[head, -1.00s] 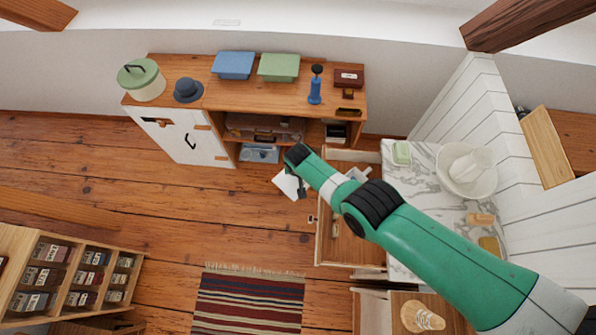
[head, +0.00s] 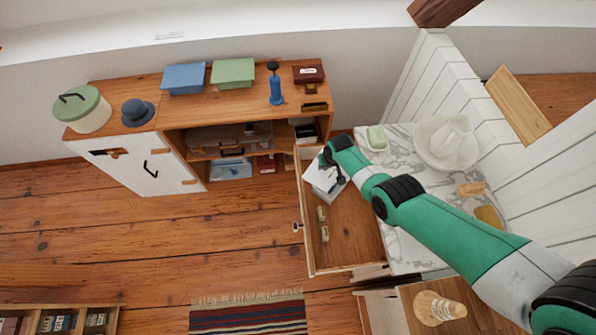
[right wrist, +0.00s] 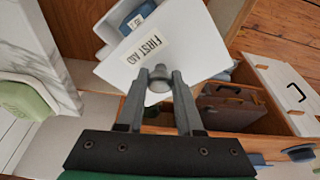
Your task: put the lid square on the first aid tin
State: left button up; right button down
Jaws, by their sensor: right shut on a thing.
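My right gripper (head: 330,162) is shut on the knob of the white first aid lid (head: 320,180). The right wrist view shows the fingers (right wrist: 158,80) closed around the knob and the lid (right wrist: 165,45) with its "FIRST AID" label. The lid is over the far end of the open drawer (head: 350,225). A white shape (head: 335,192) shows just under its near edge, probably the tin, mostly hidden by the lid. A blue and white item (right wrist: 135,16) shows past the lid in the right wrist view. I cannot tell whether lid and tin touch. My left gripper is not in view.
Small pale items (head: 323,225) lie in the drawer. The wooden cabinet (head: 230,110) stands to the left. The floor (head: 220,240) left of the drawer is clear.

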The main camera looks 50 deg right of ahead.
aim_at(334, 169)
jog(key=shift+m, duration=0.4)
jog(key=s+d+f, duration=0.2)
jog(key=shift+s+d+f+b, duration=0.25)
jog(key=shift+d+b, duration=0.1)
jog(key=shift+b, duration=0.05)
jog(key=shift+s+d, duration=0.15)
jog(key=shift+d, duration=0.1)
pick_arm(q)
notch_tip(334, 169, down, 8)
jog(key=b, duration=0.6)
pick_arm(e)
notch_tip(334, 169, down, 6)
jog(key=shift+f, duration=0.2)
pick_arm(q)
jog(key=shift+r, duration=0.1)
pick_arm(e)
jog(key=shift+a, duration=0.15)
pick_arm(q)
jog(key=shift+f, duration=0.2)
pick_arm(e)
jog(key=shift+f, duration=0.15)
grip_release()
dwell(0.7)
